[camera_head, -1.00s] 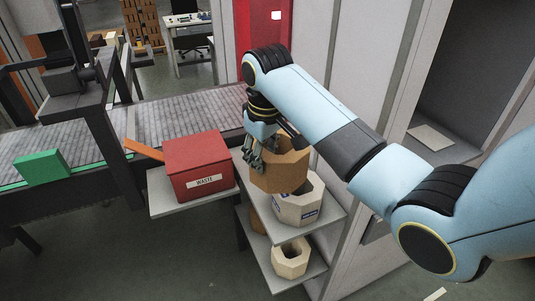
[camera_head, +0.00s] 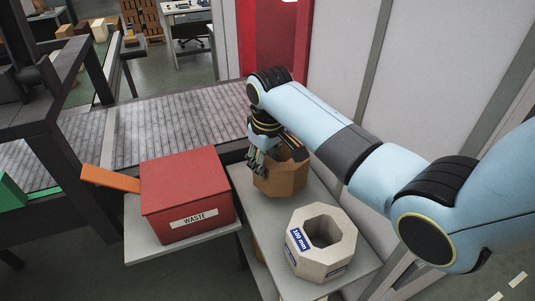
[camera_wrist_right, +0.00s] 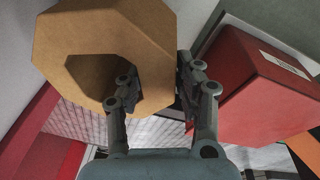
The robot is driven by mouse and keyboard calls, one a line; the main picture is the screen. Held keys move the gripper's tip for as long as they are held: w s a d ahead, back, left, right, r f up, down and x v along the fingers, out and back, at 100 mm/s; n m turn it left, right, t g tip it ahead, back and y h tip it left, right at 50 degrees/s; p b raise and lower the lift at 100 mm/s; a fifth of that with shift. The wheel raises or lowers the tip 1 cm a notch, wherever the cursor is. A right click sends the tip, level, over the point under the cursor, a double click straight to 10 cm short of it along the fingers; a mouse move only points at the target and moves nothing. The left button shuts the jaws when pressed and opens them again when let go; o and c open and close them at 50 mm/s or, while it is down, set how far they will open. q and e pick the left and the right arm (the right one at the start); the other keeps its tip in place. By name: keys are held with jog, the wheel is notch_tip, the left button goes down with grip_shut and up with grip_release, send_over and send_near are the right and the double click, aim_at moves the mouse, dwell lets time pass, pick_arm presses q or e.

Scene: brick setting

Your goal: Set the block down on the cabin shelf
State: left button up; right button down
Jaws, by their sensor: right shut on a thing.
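A brown, hollow, eight-sided block (camera_head: 280,180) is in my right gripper (camera_head: 263,162), at the back of a grey shelf plate (camera_head: 256,207) beside the pale cabin wall. In the right wrist view, the gripper (camera_wrist_right: 157,76) is shut on one wall of the block (camera_wrist_right: 95,30), one finger in its hole and one outside. The block's underside is hidden, so I cannot tell whether it touches the plate. My left gripper is not in view.
A pale eight-sided block (camera_head: 305,266) with a blue label stands on the same plate, nearer the front. A red WASTE box (camera_head: 187,200) stands on a grey ledge to the left. A conveyor (camera_head: 150,125) runs behind. The cabin wall (camera_head: 335,70) bounds the right side.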

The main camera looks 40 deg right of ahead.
jog(key=shift+w+f, duration=0.15)
jog(key=shift+f, duration=0.45)
notch_tip(320, 180, down, 3)
jog(key=shift+f, duration=0.4)
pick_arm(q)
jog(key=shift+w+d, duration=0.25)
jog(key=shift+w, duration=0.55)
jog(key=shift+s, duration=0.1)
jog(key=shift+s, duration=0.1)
pick_arm(e)
jog(key=c, duration=0.9)
grip_release()
jog(key=shift+f, duration=0.1)
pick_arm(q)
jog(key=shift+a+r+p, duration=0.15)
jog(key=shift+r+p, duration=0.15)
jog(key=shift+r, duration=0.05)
pick_arm(e)
jog(key=r, duration=0.4)
jog(key=s+r, duration=0.1)
jog(key=r, duration=0.3)
jog(key=s+r, duration=0.1)
jog(key=r, duration=0.3)
jog(key=shift+s+a, duration=0.1)
jog(key=shift+a, duration=0.25)
jog(key=shift+f, duration=0.15)
